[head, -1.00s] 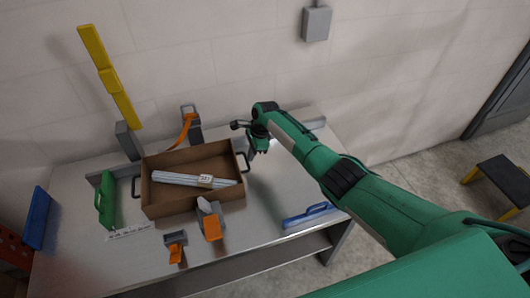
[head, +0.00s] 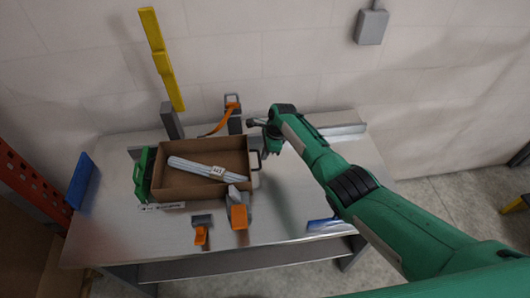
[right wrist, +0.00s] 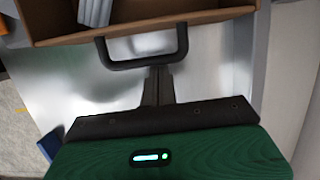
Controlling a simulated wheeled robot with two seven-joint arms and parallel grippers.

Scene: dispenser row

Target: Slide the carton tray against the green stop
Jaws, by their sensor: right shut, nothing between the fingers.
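The brown carton tray (head: 207,192) sits on the metal table, with pale rods and a white label inside. Its left wall appears to meet the green stop (head: 142,178) or lie very close; I cannot tell if they touch. The tray's dark right handle (head: 258,160) also shows in the right wrist view (right wrist: 143,64). My right gripper (head: 268,139) is to the right of the tray, beside that handle. In the right wrist view its fingers (right wrist: 158,76) are shut and empty, close to the handle bar; contact is unclear. My left gripper is out of view.
Orange-and-grey fixtures (head: 238,210) stand along the tray's front side, and another with an orange strap (head: 233,112) stands behind it. A yellow post (head: 162,60) rises at the back left. A blue panel (head: 80,182) is at far left. The table right of the tray is mostly clear.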

